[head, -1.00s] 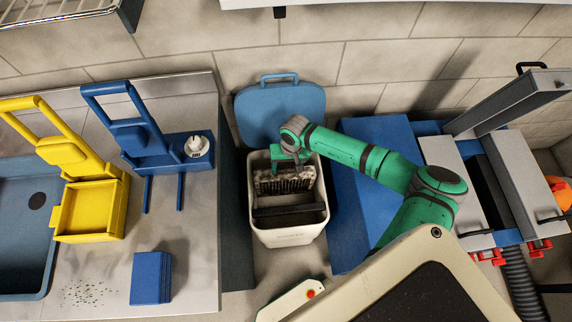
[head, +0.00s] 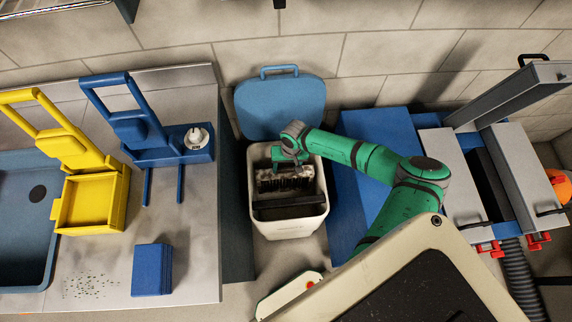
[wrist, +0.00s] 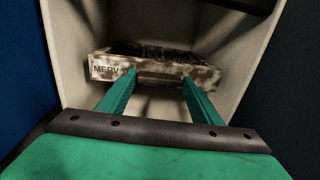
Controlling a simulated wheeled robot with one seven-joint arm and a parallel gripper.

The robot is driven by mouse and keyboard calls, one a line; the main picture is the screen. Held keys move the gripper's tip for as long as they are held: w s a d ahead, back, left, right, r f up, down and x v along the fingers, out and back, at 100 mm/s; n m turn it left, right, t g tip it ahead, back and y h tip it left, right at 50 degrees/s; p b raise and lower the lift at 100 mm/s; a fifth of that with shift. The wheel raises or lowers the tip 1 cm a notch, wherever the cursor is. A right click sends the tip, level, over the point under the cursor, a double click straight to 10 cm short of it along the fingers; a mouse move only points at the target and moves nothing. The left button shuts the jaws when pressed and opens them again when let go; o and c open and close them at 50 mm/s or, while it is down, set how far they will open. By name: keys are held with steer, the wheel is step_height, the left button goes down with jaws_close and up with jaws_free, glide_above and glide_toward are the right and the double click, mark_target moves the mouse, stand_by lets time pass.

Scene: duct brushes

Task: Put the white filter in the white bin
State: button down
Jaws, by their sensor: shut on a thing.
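The white filter (head: 291,171) has a pale frame smeared with dark dirt and grey-black matter on it. In the wrist view its front edge (wrist: 106,68) carries the letters "MERV". My gripper (wrist: 160,82) is shut on this near edge, with its green fingertips at the frame. The white bin (head: 291,229) stands on the floor with its blue lid (head: 280,106) open behind it. My gripper and the filter are down inside the bin's mouth, between its walls. The filter's underside and the bin's floor are hidden.
A dark bar or panel (head: 290,211) lies across the front part of the bin. A steel counter (head: 205,255) with blue and yellow caddies stands left. A blue box (head: 370,150) and a grey duct unit (head: 525,170) stand right.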

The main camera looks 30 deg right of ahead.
mark_target(287, 169)
steer(key=shift+f, duration=1.6)
steer(key=shift+c, duration=2.4)
jaws_free()
steer(key=r, duration=0.6)
steer(key=d+r, duration=0.1)
steer(key=r, duration=0.3)
steer(key=shift+s+r, duration=0.1)
steer(key=shift+s, duration=0.15)
step_height(287, 169, up, 6)
steer(key=shift+f, duration=0.25)
